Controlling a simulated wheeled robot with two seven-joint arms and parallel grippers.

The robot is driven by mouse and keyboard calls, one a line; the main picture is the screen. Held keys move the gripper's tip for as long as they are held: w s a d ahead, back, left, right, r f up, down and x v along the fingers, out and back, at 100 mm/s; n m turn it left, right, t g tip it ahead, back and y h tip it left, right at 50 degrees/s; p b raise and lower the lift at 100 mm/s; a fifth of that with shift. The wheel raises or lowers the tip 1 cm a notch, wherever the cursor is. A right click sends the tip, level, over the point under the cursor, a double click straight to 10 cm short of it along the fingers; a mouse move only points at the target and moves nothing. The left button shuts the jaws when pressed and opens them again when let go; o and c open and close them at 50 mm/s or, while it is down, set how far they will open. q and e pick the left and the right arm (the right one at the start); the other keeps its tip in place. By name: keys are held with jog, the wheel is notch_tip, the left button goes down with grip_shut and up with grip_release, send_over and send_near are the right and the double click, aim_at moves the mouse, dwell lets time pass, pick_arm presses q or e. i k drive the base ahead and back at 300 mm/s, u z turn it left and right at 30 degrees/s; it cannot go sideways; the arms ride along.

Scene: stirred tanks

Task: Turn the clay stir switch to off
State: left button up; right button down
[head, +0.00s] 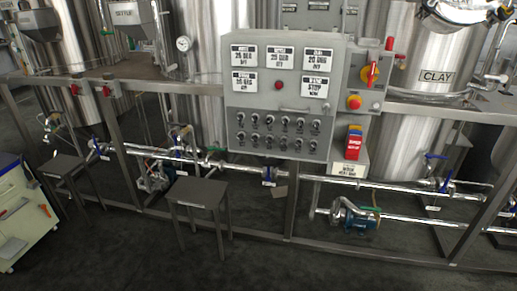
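A grey control panel (262,105) stands in the middle of the head view, with two rows of small dark switches (284,122) on its lower half. The labels by the switches are too small to read, so I cannot tell which one is the clay stir switch or how it is set. A steel tank at the right carries a "CLAY" sign (437,76). Neither of my grippers shows in the head view.
Beside the panel are a red rotary handle (371,73) and a red emergency button (354,102). Rails and pipes (400,186) run across the front of the tanks. A grey stool (198,193) and a white cart (22,212) stand at the left. The floor in front is clear.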

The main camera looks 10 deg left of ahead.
aim_at(270, 118)
jog(key=z, duration=0.95)
jog(key=i, duration=1.15)
jog(key=u, duration=0.25)
